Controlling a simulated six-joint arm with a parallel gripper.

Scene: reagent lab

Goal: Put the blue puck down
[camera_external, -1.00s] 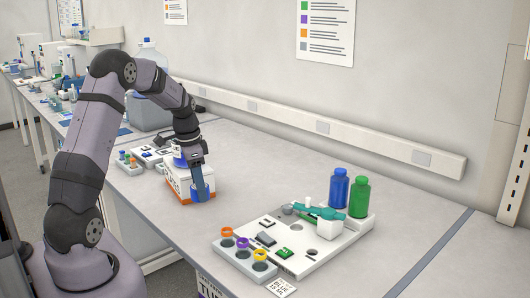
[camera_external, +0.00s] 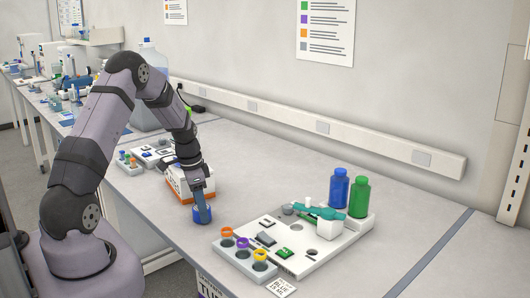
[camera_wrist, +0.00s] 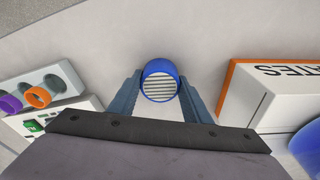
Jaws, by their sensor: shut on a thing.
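The blue puck (camera_external: 202,215) is a short blue cylinder low over the bench, left of the white board. In the wrist view the puck (camera_wrist: 160,80) shows a blue rim around a pale striped face. My gripper (camera_external: 203,207) points down and is shut on the puck. In the wrist view the fingers of my gripper (camera_wrist: 160,92) lie on either side of it. I cannot tell whether the puck touches the bench.
A grey rack (camera_external: 243,258) with orange, purple and yellow rings stands to the right, beside the white board (camera_external: 318,258). Blue (camera_external: 339,188) and green (camera_external: 359,197) bottles stand behind. An orange-trimmed white box (camera_external: 180,184) is close behind my gripper. The bench between box and rack is clear.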

